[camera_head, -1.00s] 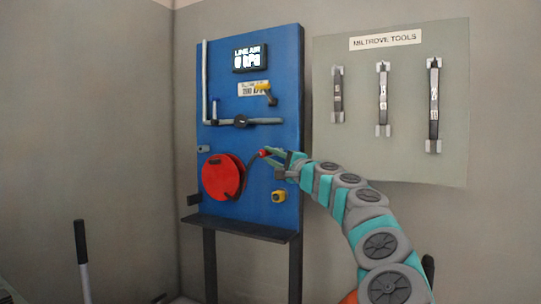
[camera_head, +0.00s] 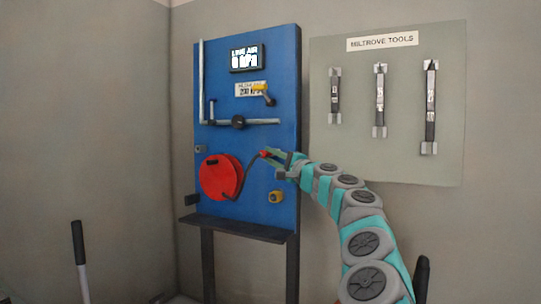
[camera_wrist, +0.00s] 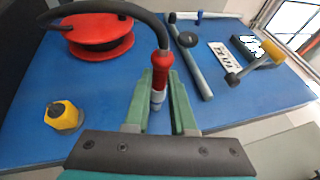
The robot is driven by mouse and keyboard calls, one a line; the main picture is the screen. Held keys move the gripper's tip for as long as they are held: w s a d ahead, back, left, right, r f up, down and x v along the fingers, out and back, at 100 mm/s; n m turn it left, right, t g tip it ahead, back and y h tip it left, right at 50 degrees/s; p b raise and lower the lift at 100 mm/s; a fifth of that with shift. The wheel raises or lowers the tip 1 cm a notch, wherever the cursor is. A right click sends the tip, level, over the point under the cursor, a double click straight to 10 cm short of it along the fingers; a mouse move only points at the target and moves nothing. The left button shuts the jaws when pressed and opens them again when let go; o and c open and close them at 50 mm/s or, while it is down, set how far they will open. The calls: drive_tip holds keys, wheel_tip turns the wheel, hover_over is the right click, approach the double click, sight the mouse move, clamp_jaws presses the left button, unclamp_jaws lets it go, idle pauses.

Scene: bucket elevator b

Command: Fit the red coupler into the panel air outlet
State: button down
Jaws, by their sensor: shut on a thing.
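The red coupler (camera_wrist: 163,72) has a silver tip (camera_wrist: 157,98) and a black hose bending up from its other end. My gripper (camera_wrist: 161,80) is shut on it, with a green finger on each side. In the head view the coupler (camera_head: 264,154) is in front of the right part of the blue panel (camera_head: 265,105), apart from the fittings. A yellow fitting with a dark end (camera_head: 276,197) sits below my gripper; it is at the left in the wrist view (camera_wrist: 63,116). A small grey fitting (camera_head: 201,149) is at the panel's left edge. I cannot tell which is the air outlet.
A red hose reel (camera_head: 220,180) is on the panel left of my gripper. Above are a grey pipe with a dark round valve (camera_head: 239,122), a yellow-handled lever (camera_head: 262,90) and a display (camera_head: 247,58). A ledge (camera_head: 235,229) juts out below. A tool board (camera_head: 400,75) hangs at right.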

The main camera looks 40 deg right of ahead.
drive_tip(key=shift+d, duration=0.15)
drive_tip(key=c, duration=0.7)
unclamp_jaws()
drive_tip(key=shift+b+v, duration=0.75)
drive_tip(key=shift+v, duration=3.15)
drive_tip(key=shift+r, duration=0.1)
